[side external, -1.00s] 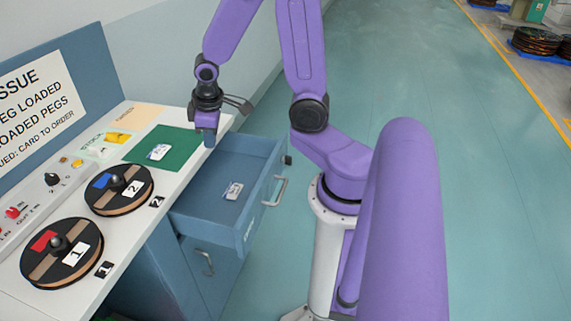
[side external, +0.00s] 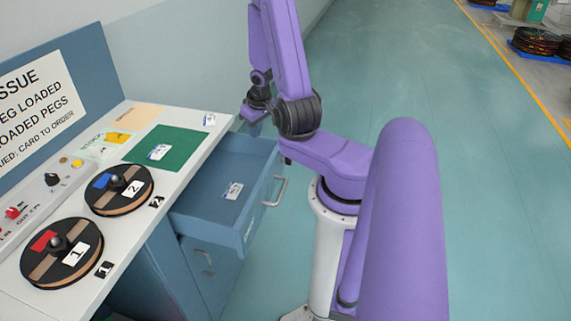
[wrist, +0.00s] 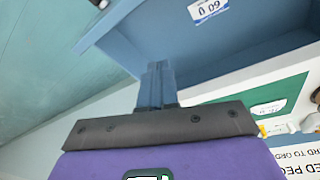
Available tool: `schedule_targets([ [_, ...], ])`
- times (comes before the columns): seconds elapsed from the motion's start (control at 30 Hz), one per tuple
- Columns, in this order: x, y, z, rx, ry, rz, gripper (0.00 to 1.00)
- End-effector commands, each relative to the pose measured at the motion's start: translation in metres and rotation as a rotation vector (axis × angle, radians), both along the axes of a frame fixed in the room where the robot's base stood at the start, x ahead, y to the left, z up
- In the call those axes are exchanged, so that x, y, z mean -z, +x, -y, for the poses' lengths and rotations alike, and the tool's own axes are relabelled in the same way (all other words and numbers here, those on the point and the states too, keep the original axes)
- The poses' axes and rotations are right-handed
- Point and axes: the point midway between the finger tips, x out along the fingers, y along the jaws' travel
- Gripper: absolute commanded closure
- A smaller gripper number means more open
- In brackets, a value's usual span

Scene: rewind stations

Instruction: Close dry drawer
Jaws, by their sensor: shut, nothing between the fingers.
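The blue upper drawer (side external: 243,232) stands pulled out from under the bench top, with its pale bar handle (side external: 280,191) on the front. A small white labelled packet (side external: 233,190) lies inside on its floor; it also shows in the wrist view (wrist: 207,9). My gripper (side external: 256,130) is at the far side of the drawer, near its far wall. In the wrist view my gripper's fingers (wrist: 157,80) are together and empty, close to the drawer wall (wrist: 108,32). I cannot tell whether they touch it. Part of my arm hides the drawer's far front corner.
The white bench top (side external: 190,165) holds a green mat (side external: 172,143), a small white item (side external: 209,119) and two reels (side external: 119,190) (side external: 62,253). A shut lower drawer with a handle (side external: 207,264) is beneath.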

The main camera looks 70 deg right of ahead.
Motion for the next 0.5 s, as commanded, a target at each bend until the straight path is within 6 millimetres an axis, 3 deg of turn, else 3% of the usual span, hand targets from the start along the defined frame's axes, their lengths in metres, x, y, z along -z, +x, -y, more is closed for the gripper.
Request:
schedule_targets([
  [0.2,0.018,-0.036,0.016,0.169,0.043,0.056,1.0],
  [0.5,0.038,-0.084,0.022,0.403,0.097,0.169,1.0],
])
